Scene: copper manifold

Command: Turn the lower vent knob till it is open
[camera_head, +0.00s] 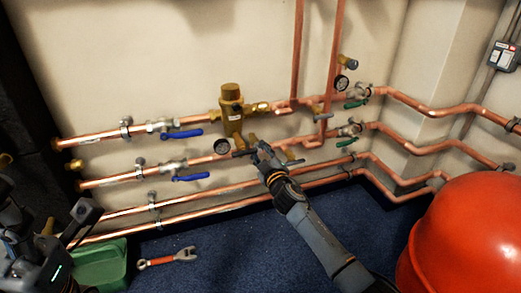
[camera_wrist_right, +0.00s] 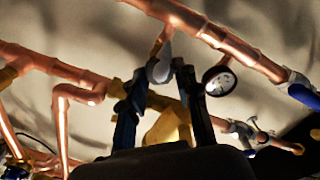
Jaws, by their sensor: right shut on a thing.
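The lower vent knob is a small grey knob (camera_wrist_right: 159,69) on a short copper stub under the pipe in the right wrist view. My right gripper (camera_wrist_right: 160,76) has one dark finger on each side of it and is shut on it. In the head view the right gripper (camera_head: 258,147) reaches the lower copper line just right of the lower gauge (camera_head: 222,146) and hides the knob. I cannot tell from the knob whether the vent is open.
A brass valve body (camera_head: 232,112) stands close above the right gripper. Blue-handled valves (camera_head: 186,134) are to the left and green-handled ones (camera_head: 356,104) to the right. A red-handled wrench (camera_head: 165,260) and green bin (camera_head: 103,266) are on the floor. A red tank (camera_head: 465,240) stands at right.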

